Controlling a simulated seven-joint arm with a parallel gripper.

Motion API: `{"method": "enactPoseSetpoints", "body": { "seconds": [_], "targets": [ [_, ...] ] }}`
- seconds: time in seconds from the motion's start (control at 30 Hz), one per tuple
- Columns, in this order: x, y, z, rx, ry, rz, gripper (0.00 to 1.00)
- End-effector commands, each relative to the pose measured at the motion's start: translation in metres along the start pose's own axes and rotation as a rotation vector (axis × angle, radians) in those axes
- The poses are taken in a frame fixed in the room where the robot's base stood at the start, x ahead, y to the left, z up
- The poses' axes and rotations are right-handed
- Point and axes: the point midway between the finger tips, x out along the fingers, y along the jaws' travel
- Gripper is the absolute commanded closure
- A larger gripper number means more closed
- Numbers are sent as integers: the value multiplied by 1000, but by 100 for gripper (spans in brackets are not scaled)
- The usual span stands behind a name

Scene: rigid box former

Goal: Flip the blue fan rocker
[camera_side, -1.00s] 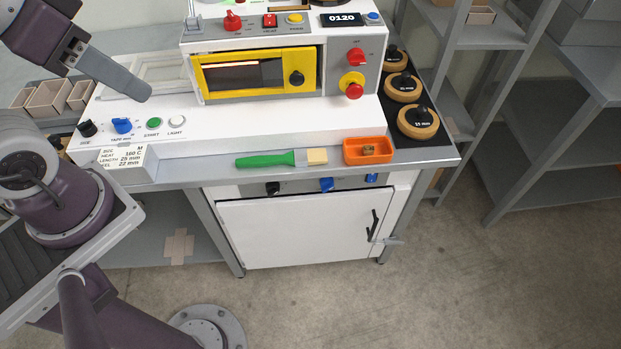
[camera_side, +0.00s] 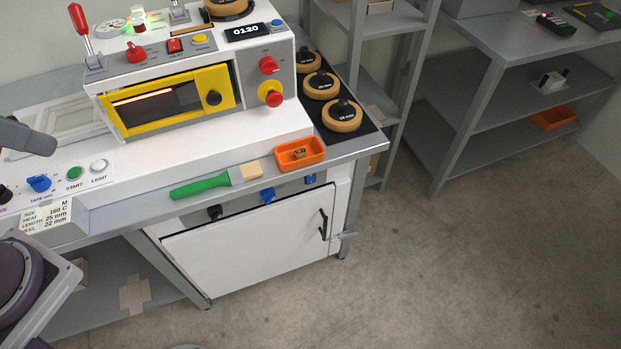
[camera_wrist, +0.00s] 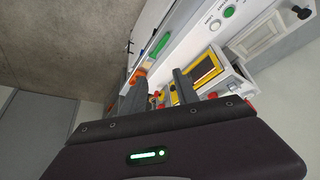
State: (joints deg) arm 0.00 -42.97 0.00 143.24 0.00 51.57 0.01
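Two small blue controls, the left one (camera_side: 268,195) and the right one (camera_side: 310,179), sit on the grey front panel under the worktop edge, right of a black knob (camera_side: 214,212). Their labels are too small to read, so I cannot tell which is the fan rocker. A larger blue control (camera_side: 39,183) sits on the white top, left of the green START button (camera_side: 75,173). My gripper (camera_wrist: 160,76) shows two dark fingers apart with nothing held between them.
A green-handled tool (camera_side: 200,185) and an orange tray (camera_side: 300,153) lie along the worktop's front edge. The yellow-framed machine (camera_side: 165,103) stands behind, with tape rolls (camera_side: 342,116) at its right. A white cabinet door (camera_side: 250,240) is below the panel. The floor in front is clear.

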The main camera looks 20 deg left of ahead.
Motion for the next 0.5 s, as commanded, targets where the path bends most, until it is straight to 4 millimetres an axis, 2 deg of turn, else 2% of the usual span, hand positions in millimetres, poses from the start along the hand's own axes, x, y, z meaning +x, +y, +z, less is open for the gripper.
{"method": "enactPoseSetpoints", "body": {
  "seconds": [0.3, 0.4, 0.47, 0.5],
  "targets": [
    [0, 0, 0, 0, 0, 0, 64],
    [0, 2, -5, -11, 6, 8, 81],
    [-1, 11, -21, -45, 25, 34, 93],
    [-2, 20, -38, -87, 47, 65, 100]
  ]
}}
